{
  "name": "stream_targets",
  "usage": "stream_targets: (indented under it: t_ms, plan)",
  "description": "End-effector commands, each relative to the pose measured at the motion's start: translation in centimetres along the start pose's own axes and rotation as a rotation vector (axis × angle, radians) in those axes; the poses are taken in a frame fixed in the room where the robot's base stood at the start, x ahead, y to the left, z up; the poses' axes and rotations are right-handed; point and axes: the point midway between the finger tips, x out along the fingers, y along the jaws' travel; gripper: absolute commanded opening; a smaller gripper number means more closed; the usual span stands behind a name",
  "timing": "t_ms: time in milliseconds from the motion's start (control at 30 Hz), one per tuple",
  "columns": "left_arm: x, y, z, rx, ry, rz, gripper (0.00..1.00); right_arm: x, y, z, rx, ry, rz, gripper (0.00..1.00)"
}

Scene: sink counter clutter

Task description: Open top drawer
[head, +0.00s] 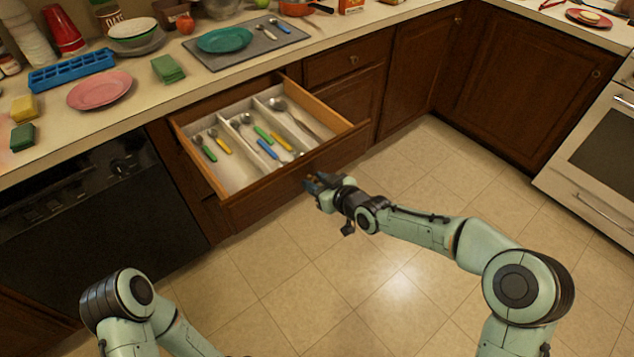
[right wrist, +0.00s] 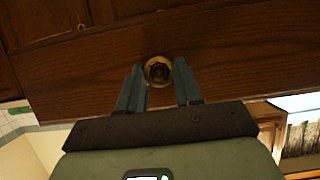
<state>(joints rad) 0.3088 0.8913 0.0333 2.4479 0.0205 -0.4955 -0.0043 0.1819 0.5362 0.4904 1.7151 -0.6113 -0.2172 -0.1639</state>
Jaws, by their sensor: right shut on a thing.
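The top drawer (head: 275,187) is pulled well out from the brown cabinet under the counter. Inside it a white divided tray (head: 236,173) holds several utensils with green, yellow and blue handles. My right gripper (head: 313,184) is at the drawer's front, right of its middle. In the right wrist view my right gripper (right wrist: 159,82) has its fingers on either side of the round brass knob (right wrist: 158,71) on the wooden drawer front (right wrist: 230,55), shut on it. The knob is hidden in the head view. My left arm shows at the lower left, but its gripper is out of view.
The counter above holds a pink plate (head: 99,90), a blue ice tray (head: 71,68), a green sponge stack (head: 168,69) and a grey mat (head: 262,35) with a teal plate (head: 224,39). A black dishwasher (head: 95,200) stands left of the drawer. The tiled floor (head: 330,290) in front is clear.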

Motion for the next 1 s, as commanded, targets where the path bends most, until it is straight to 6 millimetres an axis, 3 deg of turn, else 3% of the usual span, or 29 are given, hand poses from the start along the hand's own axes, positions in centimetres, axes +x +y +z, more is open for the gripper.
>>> stream_targets:
  t_ms: [133, 167, 233, 533, 667, 1000]
  plan:
    - [0.0, 0.0, 0.0, 0.000, 0.000, 0.000, 1.00, 0.0, 0.0, -0.1, 0.000, 0.001, 0.000, 0.00]
    - [0.0, 0.0, 0.0, 0.000, 0.000, 0.000, 1.00, 0.0, 0.0, -0.1, 0.000, 0.001, 0.000, 0.38]
    - [0.0, 0.0, 0.0, 0.000, 0.000, 0.000, 1.00, 0.0, 0.0, -0.1, 0.000, 0.001, 0.000, 0.59]
    - [0.0, 0.0, 0.0, 0.000, -0.001, 0.000, 1.00, -0.1, 0.0, -0.1, 0.000, 0.001, 0.000, 0.59]
    - [-0.3, 0.1, 0.3, 0.001, -0.008, 0.001, 1.00, -1.1, 0.2, -0.1, 0.000, 0.002, 0.003, 0.59]
    - [-2.7, 0.9, 3.5, 0.009, -0.100, 0.005, 1.00, -8.4, 0.2, -0.3, -0.002, -0.002, 0.005, 0.59]
